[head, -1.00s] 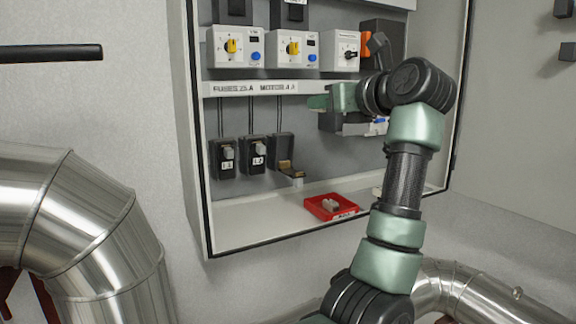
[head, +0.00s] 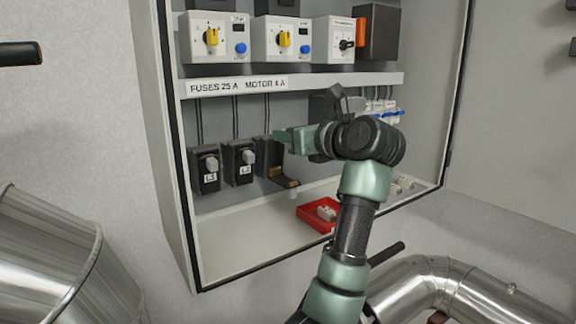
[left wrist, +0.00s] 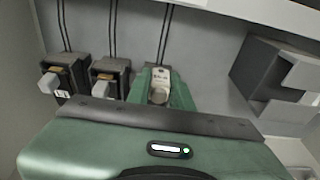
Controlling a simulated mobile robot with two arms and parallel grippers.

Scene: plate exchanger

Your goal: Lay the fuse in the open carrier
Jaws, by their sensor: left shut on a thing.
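The open carrier (head: 282,178) is the rightmost of a row of black fuse holders on the cabinet's back wall. Its flap is tilted down and shows brass-coloured contacts. My left gripper (head: 284,140) is in front of its upper part. In the left wrist view, the green fingers of this gripper (left wrist: 159,88) are shut on the fuse (left wrist: 160,76), a pale body with a round metal end. In the head view the fuse cannot be made out. In the left wrist view the gripper body hides the carrier's lower part. My right gripper is not in view.
Two holders, L3 (head: 206,169) and L2 (head: 240,162), stand left of the carrier. A red tray (head: 311,222) with pale pieces lies on the cabinet floor. A label rail (head: 330,80) runs above. A grey box (left wrist: 268,75) is to the right.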

